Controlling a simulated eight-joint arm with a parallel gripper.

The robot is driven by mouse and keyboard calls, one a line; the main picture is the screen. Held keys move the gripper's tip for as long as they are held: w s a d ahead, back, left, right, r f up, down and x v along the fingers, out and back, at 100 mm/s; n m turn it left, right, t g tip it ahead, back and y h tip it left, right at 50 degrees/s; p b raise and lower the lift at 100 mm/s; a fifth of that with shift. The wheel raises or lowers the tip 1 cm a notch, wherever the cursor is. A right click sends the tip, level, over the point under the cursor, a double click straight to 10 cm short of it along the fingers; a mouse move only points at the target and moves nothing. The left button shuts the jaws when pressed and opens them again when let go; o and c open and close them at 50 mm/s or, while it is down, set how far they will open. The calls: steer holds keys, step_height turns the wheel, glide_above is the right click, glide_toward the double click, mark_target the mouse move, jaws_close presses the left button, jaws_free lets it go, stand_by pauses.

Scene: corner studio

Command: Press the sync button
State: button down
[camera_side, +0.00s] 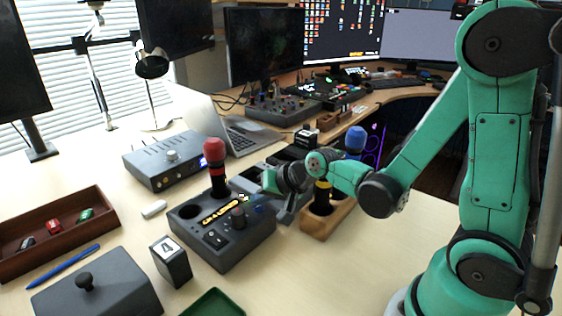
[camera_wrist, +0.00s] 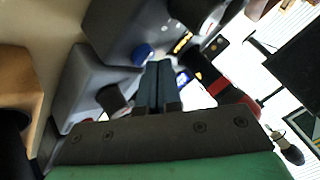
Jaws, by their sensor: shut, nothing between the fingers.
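A dark grey control box (camera_side: 235,252) stands on the table in the side view, with a red-topped stick (camera_side: 215,155), a knob and switches on top. A small blue button (camera_side: 258,210) shows near its right corner. A blue button also shows in the wrist view (camera_wrist: 143,52), just left of my fingertips. I cannot read a sync label. My gripper (camera_side: 268,181) is shut and empty, above and behind the box's right corner. In the wrist view my gripper (camera_wrist: 158,66) has its fingers together, apparently apart from the button; the exact gap is unclear.
A wooden holder (camera_side: 325,222) with a blue-topped handle (camera_side: 355,140) stands right of the box. A block marked 4 (camera_side: 171,262), a lidded grey box (camera_side: 98,298) and a wooden tray (camera_side: 60,250) lie left. A grey-blue device (camera_side: 165,162) and laptop (camera_side: 245,140) stand behind.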

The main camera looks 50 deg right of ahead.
steer(key=shift+r, duration=0.35)
steer(key=shift+r, duration=3)
steer(key=n+g+h, duration=0.1)
steer(key=n+g, duration=0.1)
steer(key=n, duration=0.6)
glide_toward(262, 208)
steer(key=s+a+r, duration=0.1)
steer(key=s+a, duration=0.1)
steer(key=shift+s+r, duration=0.35)
